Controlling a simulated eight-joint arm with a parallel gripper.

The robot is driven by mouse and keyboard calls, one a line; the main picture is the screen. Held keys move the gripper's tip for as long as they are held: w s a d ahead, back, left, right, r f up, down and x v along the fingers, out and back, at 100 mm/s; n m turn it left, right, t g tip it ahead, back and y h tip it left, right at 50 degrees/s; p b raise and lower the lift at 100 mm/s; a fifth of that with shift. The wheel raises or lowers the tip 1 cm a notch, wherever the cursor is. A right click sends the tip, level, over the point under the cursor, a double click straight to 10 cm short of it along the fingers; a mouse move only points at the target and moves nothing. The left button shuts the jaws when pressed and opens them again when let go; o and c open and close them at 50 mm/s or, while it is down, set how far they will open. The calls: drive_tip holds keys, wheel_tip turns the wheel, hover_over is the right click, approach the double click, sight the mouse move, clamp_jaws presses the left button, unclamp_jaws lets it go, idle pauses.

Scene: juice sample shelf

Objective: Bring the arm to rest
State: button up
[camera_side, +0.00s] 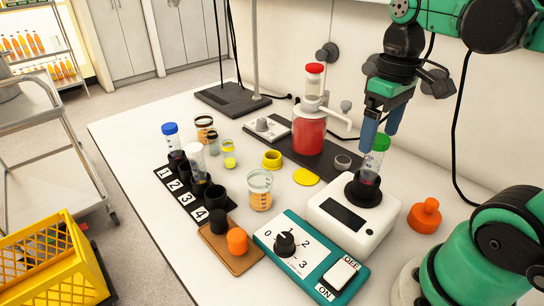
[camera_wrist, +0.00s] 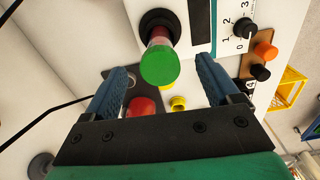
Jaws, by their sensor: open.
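My gripper (camera_side: 379,140) has its two blue fingers spread apart and points down over the white device (camera_side: 335,235) with a dark display. A clear tube with a green cap (camera_side: 380,142) stands upright in the black round holder on top of that device. In the wrist view the green cap (camera_wrist: 160,66) shows between the fingertips of my gripper (camera_wrist: 160,70), with a gap on each side. I cannot tell how far the fingertips reach down past the cap. Nothing is held.
An orange knobbed object (camera_side: 425,216) stands right of the device. A teal dial box (camera_side: 310,262) is in front. A red-filled vessel (camera_side: 309,133) stands behind left. The numbered rack (camera_side: 187,197) holds blue-capped and white-capped tubes. A beaker (camera_side: 260,192) is mid-table. The wall is close behind.

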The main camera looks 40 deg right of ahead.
wheel_tip(320, 180, down, 4)
drive_tip(key=shift+f, duration=0.1)
drive_tip(key=shift+r, duration=0.7)
drive_tip(key=shift+r, duration=3.65)
drive_tip(key=shift+w+a+r, duration=0.15)
drive_tip(key=shift+w+r, duration=0.05)
drive_tip(key=shift+w, duration=0.4)
